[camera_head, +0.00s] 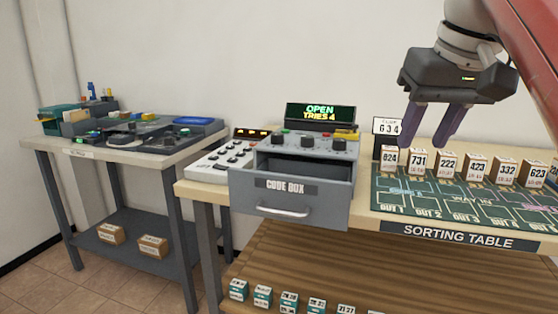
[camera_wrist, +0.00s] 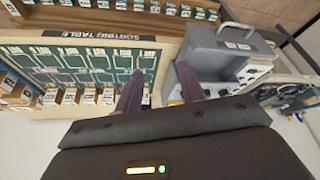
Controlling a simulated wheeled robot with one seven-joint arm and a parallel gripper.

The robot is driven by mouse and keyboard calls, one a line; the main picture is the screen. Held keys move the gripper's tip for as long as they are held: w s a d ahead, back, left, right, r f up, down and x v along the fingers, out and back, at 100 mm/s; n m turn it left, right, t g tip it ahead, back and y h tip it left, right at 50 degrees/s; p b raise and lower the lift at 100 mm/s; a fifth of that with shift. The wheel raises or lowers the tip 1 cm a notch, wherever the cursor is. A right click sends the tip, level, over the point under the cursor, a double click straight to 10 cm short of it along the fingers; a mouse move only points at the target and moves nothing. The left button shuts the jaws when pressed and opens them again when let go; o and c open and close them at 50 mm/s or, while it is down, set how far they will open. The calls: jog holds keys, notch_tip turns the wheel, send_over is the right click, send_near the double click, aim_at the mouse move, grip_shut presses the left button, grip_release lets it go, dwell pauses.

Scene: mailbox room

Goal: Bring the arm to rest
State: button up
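My gripper (camera_head: 434,140) hangs from the arm at the upper right in the head view, above the back of the sorting table (camera_head: 448,236). Its two purple fingers are apart, with nothing between them. In the wrist view the fingers (camera_wrist: 160,92) are also spread and empty, with the table's green board on one side and the code box on the other. The grey code box (camera_head: 290,207) has its drawer pulled out, and its display (camera_head: 320,113) reads "OPEN TRIES 4".
A row of several numbered boxes (camera_head: 447,163) stands along the back of the green board, below and right of the fingers. A keypad (camera_head: 222,158) is left of the code box. A side table (camera_head: 60,149) with desk items stands at left. The wall behind is bare.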

jog(key=s+a+f, duration=0.1)
jog(key=s+f, duration=0.2)
jog(key=f, duration=0.8)
jog(key=s+a+f, duration=0.2)
jog(key=s+f, duration=0.2)
jog(key=f, duration=0.7)
jog(key=s+a+f+t, duration=0.1)
jog(key=s+f, duration=0.2)
jog(key=f, duration=0.8)
jog(key=shift+s+a+f+m, duration=0.15)
jog(key=shift+a+f+m, duration=0.1)
jog(key=shift+m, duration=0.15)
